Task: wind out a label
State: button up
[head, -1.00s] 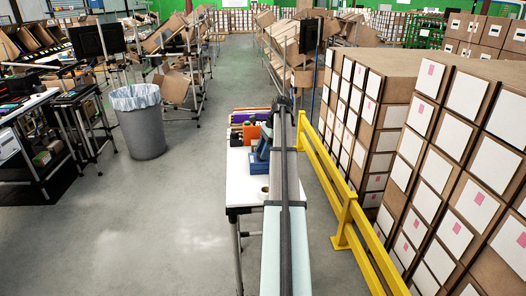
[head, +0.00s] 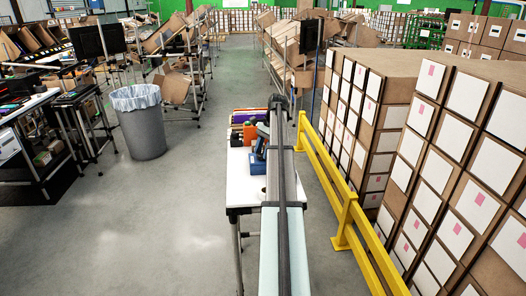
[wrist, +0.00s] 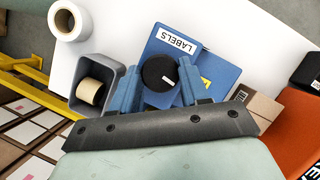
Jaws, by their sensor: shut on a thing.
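A blue label dispenser (wrist: 222,72) with a white LABELS sign stands on the white table; it also shows in the head view (head: 256,167). A round black knob (wrist: 157,73) with a small white mark sits on its face. My gripper (wrist: 160,68) has one blue finger on each side of the knob and is shut on it. No label strip can be made out coming from the dispenser. In the head view my arm hides part of the dispenser and the knob cannot be made out.
A grey holder (wrist: 97,72) with a tan roll, a loose white roll (wrist: 69,20), a small carton (wrist: 257,105) and an orange bin (wrist: 296,125) stand close by on the white table (wrist: 120,22). A yellow rail (head: 346,205) and stacked cartons run along the right.

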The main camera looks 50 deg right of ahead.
jog(key=o, duration=1.1)
jog(key=shift+c, duration=0.2)
jog(key=shift+d+r, duration=0.2)
jog(key=shift+r, duration=0.25)
jog(key=s+d, duration=0.2)
jog(key=d, duration=1)
jog(key=shift+a+r, duration=0.1)
